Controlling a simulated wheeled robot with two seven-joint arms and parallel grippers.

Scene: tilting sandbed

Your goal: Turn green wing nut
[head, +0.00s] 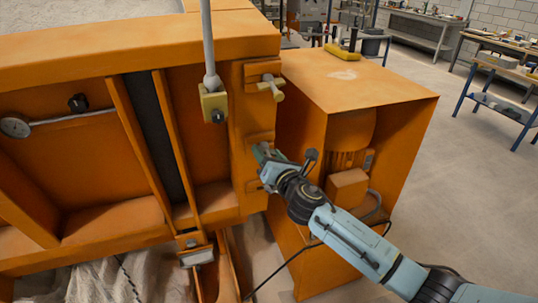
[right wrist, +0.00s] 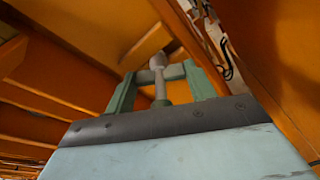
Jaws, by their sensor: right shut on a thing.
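The green wing nut (right wrist: 174,73) shows in the right wrist view as a dull green crossbar on a pale grey stud, between my two green fingers. My right gripper (head: 265,160) reaches in from the right in the head view, at the right edge of the orange sandbed frame (head: 256,125). It also shows in the right wrist view (right wrist: 160,76), shut on the wing nut from both sides. In the head view the fingers mostly hide the nut, and its exact angle cannot be told. My left gripper is not in view.
A pale yellow wing nut (head: 271,86) sits higher on the same edge. A grey rod with a brass block (head: 214,103) hangs left of it. An orange cabinet (head: 345,85) with a motor (head: 350,140) stands close on the right. Open floor lies farther right.

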